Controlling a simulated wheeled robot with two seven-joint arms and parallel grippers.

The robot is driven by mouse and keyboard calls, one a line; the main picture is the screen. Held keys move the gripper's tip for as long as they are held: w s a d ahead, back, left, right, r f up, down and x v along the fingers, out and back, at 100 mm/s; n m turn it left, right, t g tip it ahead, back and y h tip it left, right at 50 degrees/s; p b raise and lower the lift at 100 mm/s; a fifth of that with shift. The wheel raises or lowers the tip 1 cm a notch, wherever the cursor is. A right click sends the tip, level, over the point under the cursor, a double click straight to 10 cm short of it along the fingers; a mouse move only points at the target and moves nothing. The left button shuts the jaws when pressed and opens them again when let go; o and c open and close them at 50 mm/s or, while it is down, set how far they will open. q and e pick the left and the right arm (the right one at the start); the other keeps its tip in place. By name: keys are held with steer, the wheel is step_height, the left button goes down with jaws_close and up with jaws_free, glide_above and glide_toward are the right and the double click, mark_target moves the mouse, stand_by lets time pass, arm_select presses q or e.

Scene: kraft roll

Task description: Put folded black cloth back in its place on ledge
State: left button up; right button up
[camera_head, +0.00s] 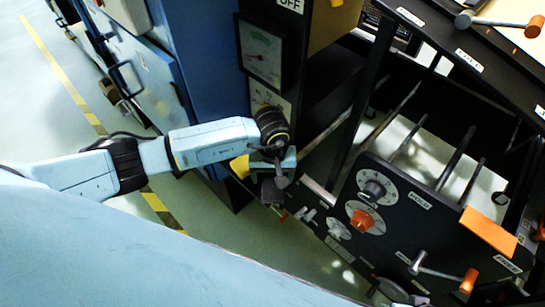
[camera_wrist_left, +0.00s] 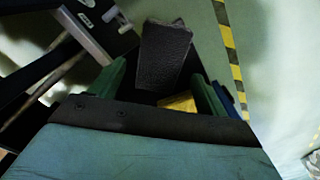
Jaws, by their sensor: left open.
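My left gripper (camera_head: 277,168) is open at the lower front of the dark machine column, its arm reaching in from the left. The folded black cloth (camera_wrist_left: 165,50) shows in the left wrist view as a dark, textured, flat piece beyond and between the two green fingertips, with clear gaps on both sides. In the head view a small dark grey patch (camera_head: 271,190) just below the gripper looks like the cloth. The dark ledge (camera_head: 302,214) runs to the right from there; whether the cloth rests on it I cannot tell. My right gripper is not in view.
A yellow item (camera_head: 240,166) is close beside the gripper. A control panel (camera_head: 395,200) with knobs and orange-tipped levers stands to the right, with dark bars behind it. A blue cabinet (camera_head: 150,75) stands at the left.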

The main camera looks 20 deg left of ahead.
mark_target(273, 183)
arm_select(q)
step_height(273, 183, up, 10)
steer(key=p, duration=0.2)
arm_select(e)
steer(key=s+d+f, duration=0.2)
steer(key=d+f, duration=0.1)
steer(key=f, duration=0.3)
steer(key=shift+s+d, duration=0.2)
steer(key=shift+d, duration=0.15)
